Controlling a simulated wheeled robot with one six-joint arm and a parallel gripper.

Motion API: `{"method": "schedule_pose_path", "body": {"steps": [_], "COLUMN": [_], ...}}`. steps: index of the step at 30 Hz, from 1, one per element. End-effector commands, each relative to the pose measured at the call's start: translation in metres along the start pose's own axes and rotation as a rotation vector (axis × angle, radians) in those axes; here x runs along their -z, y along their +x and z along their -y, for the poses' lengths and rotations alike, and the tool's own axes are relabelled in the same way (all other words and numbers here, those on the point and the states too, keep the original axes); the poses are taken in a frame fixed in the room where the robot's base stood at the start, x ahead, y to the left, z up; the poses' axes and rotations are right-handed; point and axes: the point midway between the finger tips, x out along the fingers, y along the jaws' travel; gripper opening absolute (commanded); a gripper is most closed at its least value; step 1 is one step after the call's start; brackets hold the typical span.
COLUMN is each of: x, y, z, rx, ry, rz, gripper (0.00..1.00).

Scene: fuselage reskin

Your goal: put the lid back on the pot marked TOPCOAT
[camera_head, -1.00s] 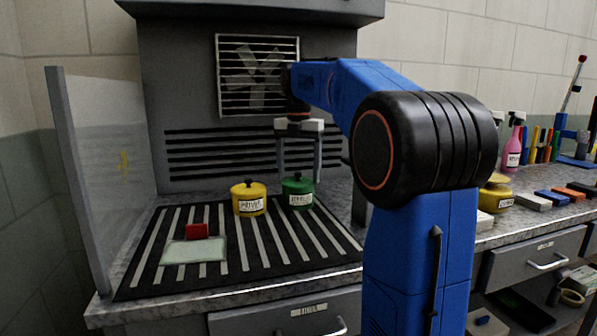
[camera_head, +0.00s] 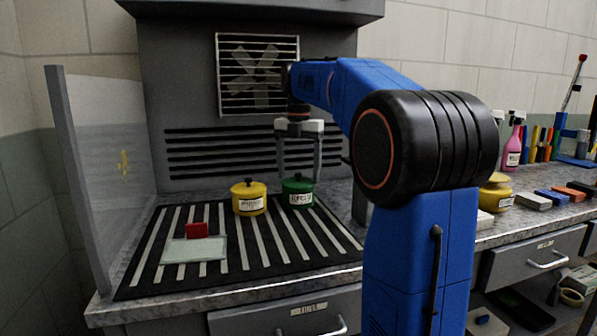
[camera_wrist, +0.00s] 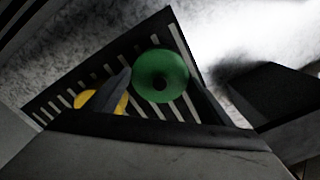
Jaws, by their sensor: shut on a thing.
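A green pot (camera_head: 300,198) stands at the back right of the striped mat, its label too blurred to read for certain. A green lid (camera_head: 298,185) with a dark knob sits at its mouth; whether it is fully seated I cannot tell. My gripper (camera_head: 300,178) points down from above, its two fingers on either side of this lid, shut on it. In the wrist view the round green lid (camera_wrist: 160,72) is seen from above and hides the pot below. A yellow pot (camera_head: 249,204) with a yellow lid and dark knob stands just to the left.
The striped mat (camera_head: 270,252) has free room in front. A red block (camera_head: 197,230) and a pale sheet (camera_head: 190,250) lie at its left. A clear panel (camera_head: 105,180) stands at the left edge. Another yellow pot (camera_head: 494,196) and several coloured blocks are on the right counter.

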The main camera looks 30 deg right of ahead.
Motion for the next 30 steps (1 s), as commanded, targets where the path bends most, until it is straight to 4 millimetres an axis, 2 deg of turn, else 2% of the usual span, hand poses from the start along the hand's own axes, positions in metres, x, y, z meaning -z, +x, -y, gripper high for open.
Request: {"method": "schedule_pose_path", "body": {"steps": [12,13,15,16,30], "x": [0.0,0.0,0.0,0.0,-0.0001], "y": [0.0004,0.0004,0.0004,0.0004,-0.0001], "z": [0.0,0.0,0.0,0.0,-0.0001], "rx": [0.0,0.0,0.0,0.0,0.0], "ry": [0.0,0.0,0.0,0.0,0.0], "rz": [0.0,0.0,0.0,0.0,0.0], "gripper": [0.53,0.77,0.93,0.96,1.0]}}
